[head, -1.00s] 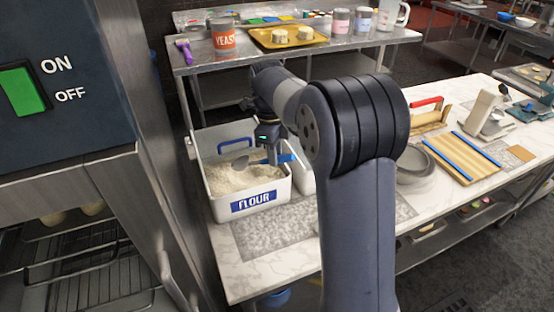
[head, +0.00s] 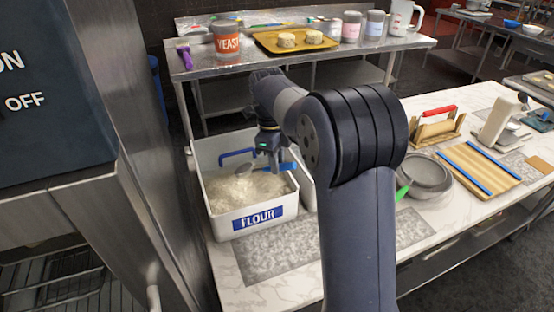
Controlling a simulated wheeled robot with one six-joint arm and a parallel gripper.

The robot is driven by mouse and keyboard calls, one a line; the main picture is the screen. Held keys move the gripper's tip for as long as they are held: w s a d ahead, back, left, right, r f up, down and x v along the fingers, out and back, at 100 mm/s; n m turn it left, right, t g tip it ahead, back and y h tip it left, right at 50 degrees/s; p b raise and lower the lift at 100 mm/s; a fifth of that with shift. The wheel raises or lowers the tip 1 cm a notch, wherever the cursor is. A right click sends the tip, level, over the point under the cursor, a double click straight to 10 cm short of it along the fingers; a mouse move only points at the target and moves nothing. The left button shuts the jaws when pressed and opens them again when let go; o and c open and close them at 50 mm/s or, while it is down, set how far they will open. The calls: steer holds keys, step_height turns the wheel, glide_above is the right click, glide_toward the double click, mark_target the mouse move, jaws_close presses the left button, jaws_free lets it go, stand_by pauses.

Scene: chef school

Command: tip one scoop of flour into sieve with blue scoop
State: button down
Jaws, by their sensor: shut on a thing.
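The white flour bin (head: 218,226) stands on the near left of the counter, with pale flour (head: 245,190) inside. My gripper (head: 270,153) points down over the bin's right part, shut on the blue handle of the blue scoop (head: 286,167). The scoop's greyish bowl appears to lie to the left over the flour; its edges are blurred, and I cannot tell how much flour it holds. The round grey sieve (head: 428,173) sits on the counter right of my arm, partly hidden by it.
A green handle (head: 402,192) shows beside my arm. A back shelf holds a yeast tin (head: 227,42) and tray (head: 262,40). A steel cabinet (head: 120,180) stands close left.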

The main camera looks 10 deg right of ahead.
step_height(320, 180, down, 7)
steer(key=b, duration=0.4)
steer(key=shift+r, duration=0.2)
stand_by(0.8)
step_height(320, 180, up, 6)
steer(key=p, duration=0.5)
steer(key=shift+p, duration=0.3)
steer(key=shift+r+t+y+b, duration=0.2)
steer(key=shift+r+t+y, duration=0.5)
steer(key=shift+r, duration=0.8)
steer(key=shift+r+t+y+b, duration=0.15)
steer(key=shift+r+t+y, duration=0.35)
steer(key=shift+r+y, duration=0.7)
steer(key=shift+r+h, duration=0.2)
steer(key=shift+h, duration=0.1)
